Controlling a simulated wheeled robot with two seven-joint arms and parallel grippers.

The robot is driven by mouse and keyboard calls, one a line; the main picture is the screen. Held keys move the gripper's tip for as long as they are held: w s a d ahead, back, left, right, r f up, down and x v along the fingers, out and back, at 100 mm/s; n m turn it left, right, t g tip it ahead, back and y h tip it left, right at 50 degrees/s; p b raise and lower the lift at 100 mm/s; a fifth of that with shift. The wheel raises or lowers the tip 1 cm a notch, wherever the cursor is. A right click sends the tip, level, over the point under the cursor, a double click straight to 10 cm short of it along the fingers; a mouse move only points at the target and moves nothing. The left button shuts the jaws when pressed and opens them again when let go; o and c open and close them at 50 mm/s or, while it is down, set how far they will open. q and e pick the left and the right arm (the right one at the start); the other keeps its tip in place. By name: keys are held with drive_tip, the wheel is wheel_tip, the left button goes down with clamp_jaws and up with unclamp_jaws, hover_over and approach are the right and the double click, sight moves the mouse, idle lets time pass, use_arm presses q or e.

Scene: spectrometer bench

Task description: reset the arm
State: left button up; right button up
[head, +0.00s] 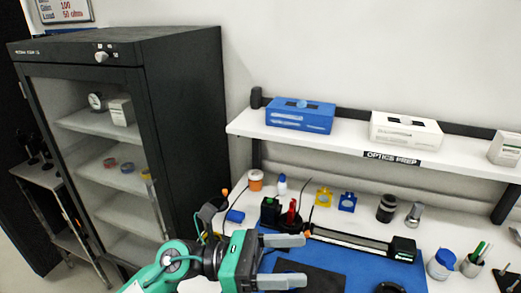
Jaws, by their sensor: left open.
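My left arm comes in from the bottom left of the head view, with teal and grey links. My left gripper (283,260) points right, over the front left part of the blue mat (410,272). Its two grey fingers are apart, and I see nothing between them. My right gripper does not show in this view.
A black dry cabinet (187,110) with a glass door stands left. A white shelf (345,146) carries a blue box (300,116) and a white box (405,131). A black rail (350,240), small bottles and a pen cup (472,265) crowd the bench.

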use_arm(q)
drive_tip(key=w+a+r+n+t+y, duration=0.15)
drive_tip(key=w+a+n+t, duration=0.3)
drive_tip(key=n+t, duration=0.75)
drive_tip(key=w+a+r+n+t+y, duration=0.1)
drive_tip(key=w+a+n+t+y, duration=0.25)
drive_tip(key=a+n+t, duration=0.75)
drive_tip(key=a+f+n+g+y, duration=0.35)
drive_tip(key=f+n+y, duration=0.35)
drive_tip(key=f+n, duration=0.3)
drive_tip(key=a+f+n+g+y, duration=0.2)
drive_tip(key=a+f+n+y, duration=0.3)
drive_tip(key=f+n+y, duration=0.55)
drive_tip(key=s+a+f+n+g+h, duration=0.15)
drive_tip(key=s+f+n+g, duration=0.25)
drive_tip(key=s+f+g, duration=0.45)
drive_tip(key=s+a+f+n+g+h, duration=0.1)
drive_tip(key=s+a+f+n+g, duration=0.25)
drive_tip(key=s, duration=0.75)
wheel_tip(320, 180, down, 32)
drive_tip(key=s+d+g, duration=0.1)
drive_tip(key=s+d, duration=0.1)
drive_tip(key=s+a+f, duration=0.2)
drive_tip(key=s+f, duration=0.7)
drive_tip(key=f, duration=0.1)
drive_tip(key=s+a+f+g, duration=0.1)
drive_tip(key=s+f, duration=0.9)
drive_tip(key=shift+a+f, duration=0.3)
drive_tip(key=shift+a, duration=0.1)
